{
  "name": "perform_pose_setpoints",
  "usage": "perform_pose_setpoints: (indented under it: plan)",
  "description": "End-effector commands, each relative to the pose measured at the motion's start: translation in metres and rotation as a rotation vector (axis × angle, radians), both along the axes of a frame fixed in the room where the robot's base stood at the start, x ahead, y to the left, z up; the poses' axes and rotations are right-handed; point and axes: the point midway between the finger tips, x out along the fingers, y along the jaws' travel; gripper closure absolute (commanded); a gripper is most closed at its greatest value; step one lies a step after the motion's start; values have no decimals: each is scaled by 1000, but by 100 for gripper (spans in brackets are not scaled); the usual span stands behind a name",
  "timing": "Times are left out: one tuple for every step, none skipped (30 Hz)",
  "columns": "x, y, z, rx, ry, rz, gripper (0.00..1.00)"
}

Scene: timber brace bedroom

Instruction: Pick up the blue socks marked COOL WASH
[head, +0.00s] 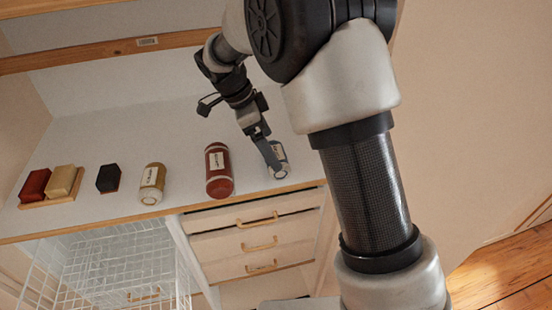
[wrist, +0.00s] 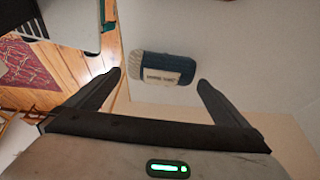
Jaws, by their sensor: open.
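The blue socks, a dark blue roll with a pale ribbed end and a white label, lie on the white shelf. In the wrist view the socks (wrist: 183,66) lie just beyond and between my two fingertips, with a gap on both sides. The label's print is too blurred to read surely. In the head view the socks (head: 280,170) are at the right end of the row, partly hidden by my gripper (head: 270,156). My gripper is open and empty, pointing down at the socks.
Left of the socks on the shelf (head: 100,215) are a red labelled roll (head: 219,172), a cream labelled roll (head: 152,184), a black block (head: 108,178), and red and yellow blocks on a wooden tray (head: 68,198). Drawers (head: 235,245) and a wire basket (head: 110,260) are below.

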Motion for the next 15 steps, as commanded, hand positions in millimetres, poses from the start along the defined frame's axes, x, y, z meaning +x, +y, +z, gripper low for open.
perform_pose_setpoints:
  plan:
    - [0,-4,-5,-2,4,-3,0]
    - [1,-6,-9,-2,5,-3,0]
    - [2,-9,-14,-2,5,-2,0]
    - [2,-11,-19,-3,6,-1,0]
    - [3,-13,-23,-2,6,-1,0]
    - [4,-15,-29,-2,6,-1,0]
    - [4,-17,-32,-2,4,-2,0]
    - [4,-18,-36,-1,4,-2,0]
    - [4,-19,-39,-1,3,-1,0]
    - [4,-20,-41,-1,3,0,0]
    - [4,-20,-42,-1,3,0,0]
    - [5,-20,-43,-1,2,0,0]
    - [5,-21,-44,-1,2,0,0]
    - [5,-21,-44,-1,1,1,0]
    - [5,-20,-44,-1,1,1,0]
